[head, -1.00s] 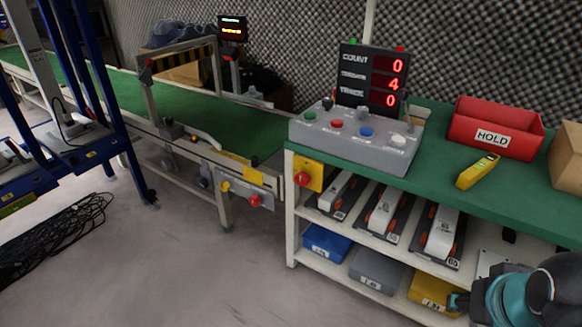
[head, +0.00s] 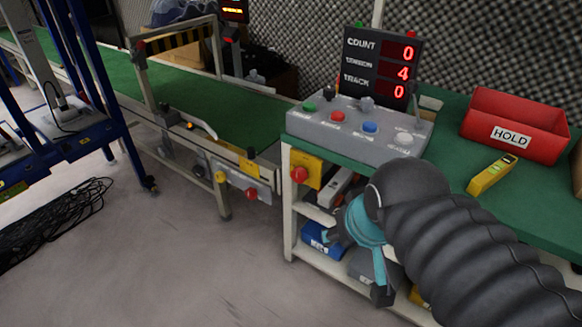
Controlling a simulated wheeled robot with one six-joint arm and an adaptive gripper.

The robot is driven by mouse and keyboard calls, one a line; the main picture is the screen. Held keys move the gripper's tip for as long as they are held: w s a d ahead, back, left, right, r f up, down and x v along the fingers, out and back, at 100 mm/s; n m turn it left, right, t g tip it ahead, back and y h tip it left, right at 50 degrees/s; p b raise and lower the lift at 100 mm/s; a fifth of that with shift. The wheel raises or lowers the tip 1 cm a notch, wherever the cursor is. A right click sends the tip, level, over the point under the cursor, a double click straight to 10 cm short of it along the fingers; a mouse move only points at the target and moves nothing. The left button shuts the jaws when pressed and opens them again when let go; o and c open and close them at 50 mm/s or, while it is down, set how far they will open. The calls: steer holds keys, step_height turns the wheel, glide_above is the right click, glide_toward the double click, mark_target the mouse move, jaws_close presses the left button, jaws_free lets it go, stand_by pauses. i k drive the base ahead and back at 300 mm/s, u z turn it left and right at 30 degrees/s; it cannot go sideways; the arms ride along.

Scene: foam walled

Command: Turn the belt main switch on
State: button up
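A yellow switch box with a red knob (head: 299,174) is on the left front of the green-topped bench, below the control box. A second red knob (head: 251,194) sits on a grey panel on the conveyor's side. Neither knob's lettering nor setting can be read. My gripper (head: 352,262) is in front of the bench's shelves, to the right of and lower than the yellow box and apart from it. Its two dark fingers look spread, with nothing seen between them. My black ribbed arm hides much of the shelves.
The grey control box (head: 350,135) carries several coloured buttons below a lit display (head: 380,65). A red HOLD bin (head: 515,120) and yellow handheld device (head: 491,174) lie on the bench. Conveyor (head: 225,120) stands left. Floor (head: 190,260) is clear before it; cables (head: 60,225) lie far left.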

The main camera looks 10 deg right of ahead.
mark_target(299, 175)
steer(key=z, duration=1.8)
steer(key=k, duration=0.55)
steer(key=u, duration=0.45)
